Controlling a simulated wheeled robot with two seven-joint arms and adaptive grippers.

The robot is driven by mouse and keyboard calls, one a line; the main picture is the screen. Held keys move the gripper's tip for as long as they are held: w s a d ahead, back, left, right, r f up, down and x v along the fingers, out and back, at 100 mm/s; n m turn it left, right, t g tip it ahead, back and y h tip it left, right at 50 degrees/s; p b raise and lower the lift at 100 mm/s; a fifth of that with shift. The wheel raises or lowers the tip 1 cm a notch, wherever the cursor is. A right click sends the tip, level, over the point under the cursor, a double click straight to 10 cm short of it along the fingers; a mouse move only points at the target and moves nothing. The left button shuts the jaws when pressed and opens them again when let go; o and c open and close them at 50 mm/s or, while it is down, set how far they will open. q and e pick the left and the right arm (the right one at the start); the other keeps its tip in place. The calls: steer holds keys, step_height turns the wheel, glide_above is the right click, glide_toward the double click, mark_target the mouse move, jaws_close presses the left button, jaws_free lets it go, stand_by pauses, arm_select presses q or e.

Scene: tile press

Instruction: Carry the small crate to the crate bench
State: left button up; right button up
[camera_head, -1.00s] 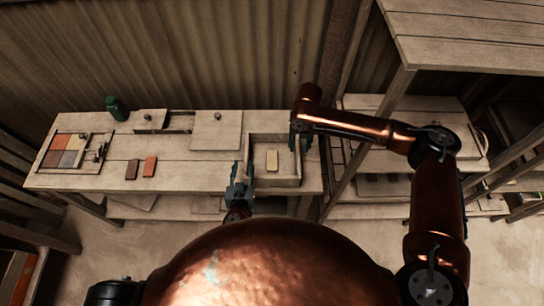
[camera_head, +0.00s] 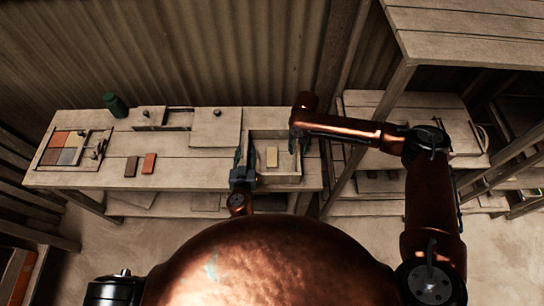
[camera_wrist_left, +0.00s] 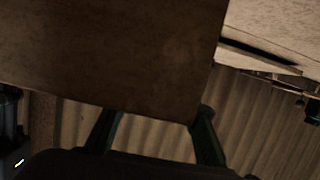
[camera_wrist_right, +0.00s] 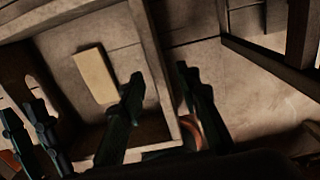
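The small crate (camera_head: 286,180) is a pale, open wooden box at the right end of the long table, with a yellowish block (camera_head: 272,157) inside. My left gripper (camera_head: 244,160) is at the crate's left side, its fingers spread; the left wrist view shows a gap between them and a dark board behind. My right gripper (camera_head: 300,138) is at the crate's right side. In the right wrist view its fingers (camera_wrist_right: 160,82) are apart, one on each side of the crate's wall (camera_wrist_right: 152,50). I cannot tell which surface is the crate bench.
The long table (camera_head: 200,176) also holds a tray of coloured tiles (camera_head: 48,158), a brown tile (camera_head: 131,167), an orange tile (camera_head: 149,163), a green bottle (camera_head: 115,105) and a square board (camera_head: 215,127). Right of a post stand a lower bench (camera_head: 365,102) and a high slatted surface (camera_head: 470,40).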

arm_select(q)
steer(key=shift+w+f, duration=0.2)
steer(key=shift+w, duration=0.4)
arm_select(e)
steer(key=shift+f, duration=0.65)
arm_select(q)
steer(key=shift+c, duration=0.2)
arm_select(e)
steer(key=shift+c, duration=0.2)
arm_select(q)
jaws_close()
arm_select(e)
jaws_close()
arm_select(q)
steer(key=shift+r, duration=0.1)
arm_select(e)
steer(key=shift+r, duration=0.1)
